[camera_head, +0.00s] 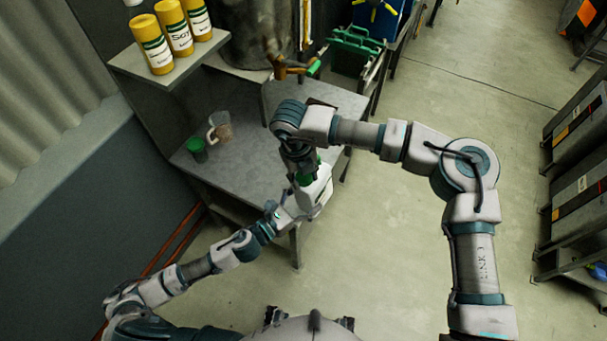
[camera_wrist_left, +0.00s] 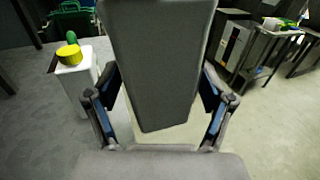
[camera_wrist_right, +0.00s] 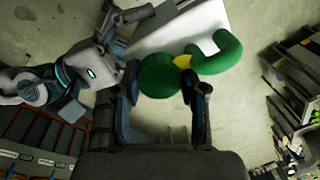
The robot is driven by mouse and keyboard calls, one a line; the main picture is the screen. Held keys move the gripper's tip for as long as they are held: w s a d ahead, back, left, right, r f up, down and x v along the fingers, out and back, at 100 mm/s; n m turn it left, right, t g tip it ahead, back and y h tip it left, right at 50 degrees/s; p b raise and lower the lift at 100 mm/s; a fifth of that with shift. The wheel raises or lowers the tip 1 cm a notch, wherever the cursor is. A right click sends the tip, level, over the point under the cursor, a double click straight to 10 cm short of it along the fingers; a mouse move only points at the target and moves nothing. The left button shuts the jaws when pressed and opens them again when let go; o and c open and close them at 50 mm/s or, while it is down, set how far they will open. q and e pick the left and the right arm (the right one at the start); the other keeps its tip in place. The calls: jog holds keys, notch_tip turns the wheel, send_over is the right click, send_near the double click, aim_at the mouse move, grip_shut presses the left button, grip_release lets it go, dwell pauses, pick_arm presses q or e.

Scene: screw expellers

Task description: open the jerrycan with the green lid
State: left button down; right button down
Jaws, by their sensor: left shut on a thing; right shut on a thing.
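The white jerrycan (camera_head: 322,188) is in the air off the table's front edge in the head view. My left gripper (camera_head: 293,206) is shut on its body; in the left wrist view a grey, shaded slab (camera_wrist_left: 157,65) fills the jaws. In the right wrist view the jerrycan's pale body (camera_wrist_right: 175,28), green lid (camera_wrist_right: 160,76) and curved green handle (camera_wrist_right: 217,52) show, with a bit of yellow (camera_wrist_right: 183,62) beside the lid. My right gripper (camera_wrist_right: 163,100) is shut on the green lid. It comes down from above in the head view and partly hides the lid (camera_head: 305,179).
A white container with a yellow lid (camera_wrist_left: 70,54) stands on the table in the left wrist view. A green cup (camera_head: 197,148) and a clear beaker (camera_head: 220,130) stand on the table (camera_head: 240,165). Yellow bottles (camera_head: 152,44) line a shelf.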

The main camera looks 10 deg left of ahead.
jog(key=shift+w+a, duration=0.15)
jog(key=c, duration=0.6)
grip_release()
jog(key=shift+c, duration=0.2)
jog(key=shift+w+r, duration=0.1)
jog(key=shift+r, duration=0.05)
notch_tip(320, 180, up, 4)
jog(key=shift+a+r, duration=0.1)
jog(key=shift+r, duration=0.15)
jog(key=shift+c, duration=0.3)
jog(key=r+m, duration=0.1)
jog(key=m, duration=0.3)
jog(key=r+m, duration=0.1)
jog(key=m, duration=0.1)
jog(key=shift+w+a+r+m, duration=0.1)
jog(key=shift+a+r+m, duration=0.2)
jog(key=shift+r, duration=0.05)
jog(key=m, duration=0.1)
jog(key=r+m, duration=0.1)
jog(key=m, duration=0.2)
jog(key=shift+a+r+g, duration=0.25)
jog(key=shift+r+g, duration=0.05)
jog(key=shift+f, duration=0.2)
jog(key=f, duration=0.3)
jog(key=d+f, duration=0.1)
jog(key=f, duration=0.3)
jog(key=shift+d+f, duration=0.2)
jog(key=shift+f, duration=0.05)
